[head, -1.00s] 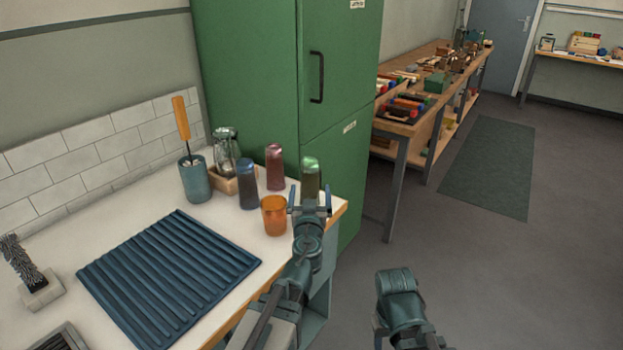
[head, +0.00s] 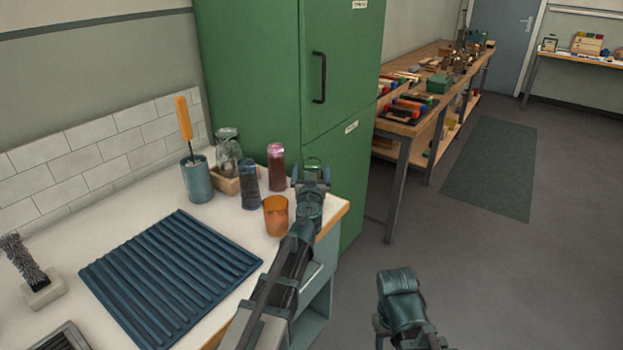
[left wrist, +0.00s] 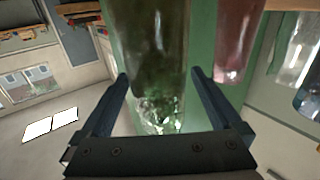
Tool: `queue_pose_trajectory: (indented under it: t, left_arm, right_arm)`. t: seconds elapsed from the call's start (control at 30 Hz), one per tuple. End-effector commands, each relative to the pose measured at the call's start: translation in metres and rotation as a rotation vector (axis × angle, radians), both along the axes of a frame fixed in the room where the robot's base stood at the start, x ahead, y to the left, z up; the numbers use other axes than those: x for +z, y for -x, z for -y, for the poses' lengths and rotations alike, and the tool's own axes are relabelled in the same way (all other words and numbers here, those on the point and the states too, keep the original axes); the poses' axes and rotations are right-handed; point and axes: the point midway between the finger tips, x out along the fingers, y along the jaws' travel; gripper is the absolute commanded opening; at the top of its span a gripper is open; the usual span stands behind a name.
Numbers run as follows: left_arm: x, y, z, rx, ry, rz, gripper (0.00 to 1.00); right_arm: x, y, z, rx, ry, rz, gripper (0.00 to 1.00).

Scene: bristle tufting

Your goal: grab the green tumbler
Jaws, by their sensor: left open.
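The green tumbler (head: 313,163) stands at the right end of the white worktop, in front of the green cabinet. In the head view my left gripper (head: 311,182) hides most of it and only its top shows. In the left wrist view the green tumbler (left wrist: 152,60) is large and clear, and it stands just beyond and between the two fingers of my left gripper (left wrist: 160,78). The fingers are open, with space showing beside its lower part. Part of my right arm shows at the bottom of the head view, but its jaws do not.
An orange cup (head: 276,215) stands close left of my left arm. A pink tumbler (head: 276,167) and a blue tumbler (head: 250,184) stand further left. A blue ribbed mat (head: 170,275) lies on the worktop (head: 120,222). The green cabinet (head: 250,80) rises behind.

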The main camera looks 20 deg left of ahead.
Motion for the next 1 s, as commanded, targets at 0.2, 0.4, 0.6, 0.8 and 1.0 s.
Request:
queue_pose_trajectory:
  t: [0.2, 0.4, 0.6, 0.8, 1.0]
  left_arm:
    - [-0.0002, -0.0176, -0.0036, -0.001, 0.0, 0.0, 0.98]
    - [-0.0002, -0.0166, -0.0034, -0.001, 0.0, 0.0, 0.86]
    - [-0.0002, -0.0165, -0.0033, -0.001, 0.0, 0.0, 0.5]
    - [-0.0002, -0.0165, -0.0032, -0.001, 0.0, 0.0, 0.14]
    - [-0.0001, -0.0164, -0.0032, -0.001, 0.0, 0.0, 0.0]
  right_arm:
    - [-0.0001, 0.0, 0.0, 0.0, 0.0, 0.0, 0.5]
    - [-0.0001, 0.0, 0.0, 0.0, 0.0, 0.0, 0.5]
    - [-0.0001, 0.0, 0.0, 0.0, 0.0, 0.0, 0.5]
    - [-0.0001, 0.0, 0.0, 0.0, 0.0, 0.0, 0.5]
    - [0.0, 0.0, 0.0, 0.0, 0.0, 0.0, 0.5]
